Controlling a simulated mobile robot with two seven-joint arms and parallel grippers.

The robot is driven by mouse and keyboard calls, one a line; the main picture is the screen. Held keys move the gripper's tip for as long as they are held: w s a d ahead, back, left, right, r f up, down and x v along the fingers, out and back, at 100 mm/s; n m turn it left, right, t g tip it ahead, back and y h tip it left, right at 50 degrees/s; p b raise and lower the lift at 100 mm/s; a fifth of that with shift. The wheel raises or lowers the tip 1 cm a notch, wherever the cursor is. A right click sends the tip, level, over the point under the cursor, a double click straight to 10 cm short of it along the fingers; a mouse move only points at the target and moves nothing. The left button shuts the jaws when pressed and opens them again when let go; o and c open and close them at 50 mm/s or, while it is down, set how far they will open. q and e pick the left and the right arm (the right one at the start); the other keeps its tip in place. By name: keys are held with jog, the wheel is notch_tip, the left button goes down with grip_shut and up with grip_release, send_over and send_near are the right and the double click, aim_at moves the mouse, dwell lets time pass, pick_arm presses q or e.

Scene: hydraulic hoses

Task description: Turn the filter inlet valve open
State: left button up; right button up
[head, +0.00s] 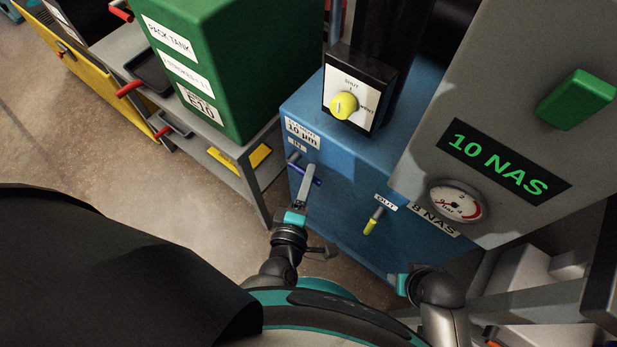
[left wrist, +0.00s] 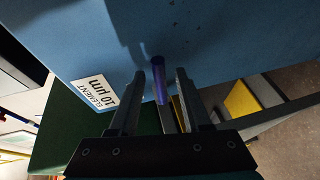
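The filter inlet valve's blue handle (head: 314,181) is at the IN label (head: 297,144) on the front of the blue filter cabinet (head: 345,190). It slants down to the right in the head view. My left gripper (head: 307,168) reaches up to it, partly covering it. In the left wrist view the blue handle (left wrist: 160,82) lies between the two spread fingers of my left gripper (left wrist: 161,72), with gaps showing near the tips. Contact further down cannot be told. My right gripper (head: 397,283) is low at the cabinet's right, its fingers not clearly visible.
The outlet valve with a yellow handle (head: 373,223) is right of the inlet. A yellow selector knob (head: 344,105) is on top. A green tank (head: 225,60) on a grey bench stands left. A grey panel with a gauge (head: 456,201) overhangs at right.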

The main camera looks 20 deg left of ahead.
pick_arm(q)
grip_shut()
dwell(1.2)
